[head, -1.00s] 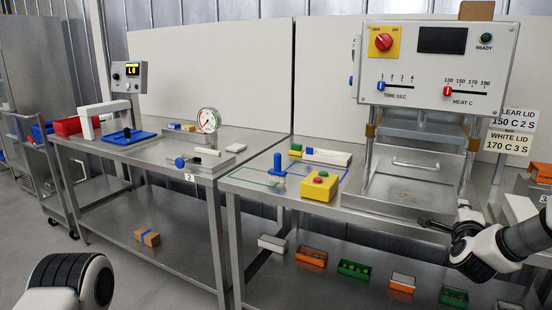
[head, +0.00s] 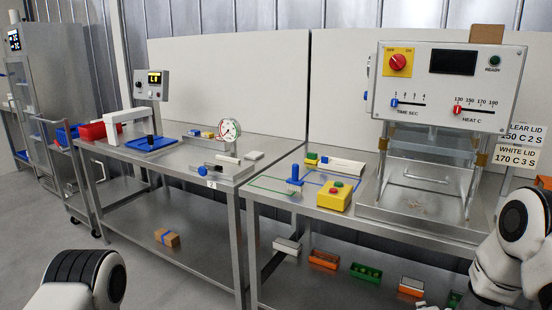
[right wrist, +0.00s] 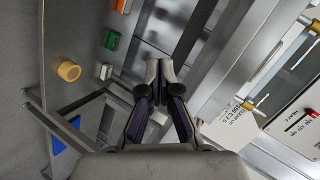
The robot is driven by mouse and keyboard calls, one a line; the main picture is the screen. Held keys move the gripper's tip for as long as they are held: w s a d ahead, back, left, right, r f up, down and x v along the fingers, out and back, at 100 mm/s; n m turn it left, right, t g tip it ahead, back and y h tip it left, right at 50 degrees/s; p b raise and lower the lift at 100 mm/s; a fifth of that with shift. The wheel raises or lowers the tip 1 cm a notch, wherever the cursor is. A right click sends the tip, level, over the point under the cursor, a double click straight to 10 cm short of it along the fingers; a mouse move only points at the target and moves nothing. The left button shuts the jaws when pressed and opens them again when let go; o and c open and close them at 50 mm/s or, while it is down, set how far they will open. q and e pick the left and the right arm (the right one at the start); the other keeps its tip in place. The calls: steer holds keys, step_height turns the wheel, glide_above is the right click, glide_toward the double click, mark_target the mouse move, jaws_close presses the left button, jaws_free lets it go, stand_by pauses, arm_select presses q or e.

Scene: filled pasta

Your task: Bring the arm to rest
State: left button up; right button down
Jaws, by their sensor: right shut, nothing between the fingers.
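My right arm (head: 500,262) is at the right edge of the head view, in front of the right end of the bench. Its gripper is out of that view. In the right wrist view my right gripper (right wrist: 159,68) has its fingertips together with nothing between them. My left arm (head: 85,280) shows only as a dark and white joint at the lower left of the head view. My left gripper is out of frame.
A sealing press (head: 445,88) stands on the right bench, with a yellow button box (head: 334,199) beside it. Several small bins, one of them orange (head: 323,260), line the lower shelf. The left bench holds a gauge (head: 229,130). Grey floor (head: 150,272) is clear in front.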

steer(key=s+a+f+n+g+y+p, duration=0.2)
steer(key=s+a+f+n+g+p, duration=0.15)
steer(key=s+a+f, duration=0.55)
steer(key=s+a+f+n+g+y, duration=0.1)
steer(key=s+n+g, duration=0.3)
steer(key=s, duration=0.9)
steer(key=s+a+f+n+g+y, duration=0.1)
steer(key=s+a+n+g, duration=0.3)
steer(key=s+n, duration=0.6)
steer(key=s+f+p, duration=0.1)
steer(key=s, duration=0.2)
steer(key=shift+y, duration=0.4)
